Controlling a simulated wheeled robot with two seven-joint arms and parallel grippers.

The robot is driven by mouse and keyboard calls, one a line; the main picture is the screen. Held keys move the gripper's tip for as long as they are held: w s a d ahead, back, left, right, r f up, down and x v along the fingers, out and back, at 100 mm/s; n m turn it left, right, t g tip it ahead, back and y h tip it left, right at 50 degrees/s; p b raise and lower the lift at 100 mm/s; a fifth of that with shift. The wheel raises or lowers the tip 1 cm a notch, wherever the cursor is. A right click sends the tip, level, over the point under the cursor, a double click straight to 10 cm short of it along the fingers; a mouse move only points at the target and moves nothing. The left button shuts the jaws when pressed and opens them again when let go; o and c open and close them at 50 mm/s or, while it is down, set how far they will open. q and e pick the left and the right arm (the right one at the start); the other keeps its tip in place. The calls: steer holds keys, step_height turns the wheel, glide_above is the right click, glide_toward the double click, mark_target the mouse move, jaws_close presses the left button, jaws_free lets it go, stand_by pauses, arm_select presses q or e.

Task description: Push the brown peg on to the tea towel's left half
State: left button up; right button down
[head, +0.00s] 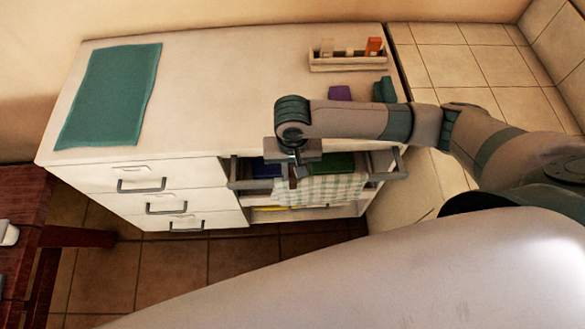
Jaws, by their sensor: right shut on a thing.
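The tea towel (325,188), pale with a green check, hangs over the rail at the front of the cabinet's open shelves. My right gripper (294,171) points down at the rail, over the towel's left end. It is shut on a small brown peg (292,183), which shows only in part below the jaws. The peg is at the towel's upper left edge; I cannot tell whether it touches the cloth or the rail. My left gripper is not in view.
The rail's right bracket (398,165) juts out at the cabinet's right. Folded cloths (335,162) lie on the shelf behind the rail. On the counter (225,90) are a green cloth (110,95), a wooden caddy (348,62) and a purple block (340,93). Drawers (150,178) are at left.

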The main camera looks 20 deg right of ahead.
steer(key=shift+f, duration=0.55)
stand_by(0.4)
steer(key=c, duration=1.6)
jaws_free()
steer(key=shift+r+b, duration=0.65)
steer(key=shift+r, duration=8)
steer(key=shift+a+f, duration=0.1)
